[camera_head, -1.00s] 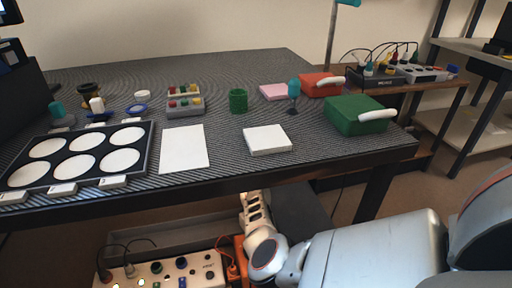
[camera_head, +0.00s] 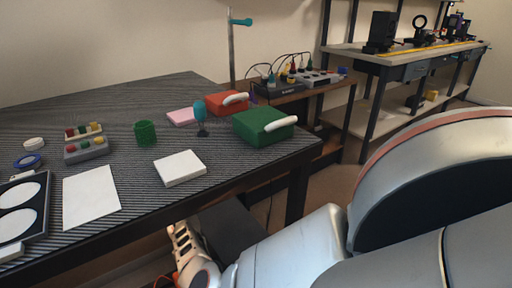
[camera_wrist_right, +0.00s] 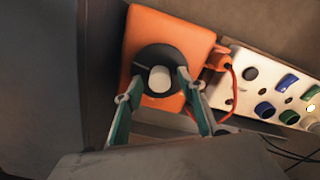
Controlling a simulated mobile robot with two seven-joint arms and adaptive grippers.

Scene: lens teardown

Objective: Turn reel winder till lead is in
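In the right wrist view, an orange box (camera_wrist_right: 200,48) carries a round black disc (camera_wrist_right: 146,58) with a pale rounded knob (camera_wrist_right: 160,79) at its middle; this looks like the reel winder. A red lead (camera_wrist_right: 232,93) runs from its side beside a white panel. My right gripper (camera_wrist_right: 158,78) reaches over the disc, with one finger on each side of the knob. The fingers are apart, with visible gaps to the knob; contact with the disc is unclear. In the head view only a sliver of orange (camera_head: 166,281) shows beside my arm. My left gripper is not in view.
The white panel (camera_wrist_right: 239,93) with blue and green knobs is close to the right of the winder. The striped table (camera_head: 140,190) above holds a green box (camera_head: 262,127), a white block (camera_head: 180,168) and a green cup (camera_head: 146,133). A shelf bench (camera_head: 400,62) stands behind.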

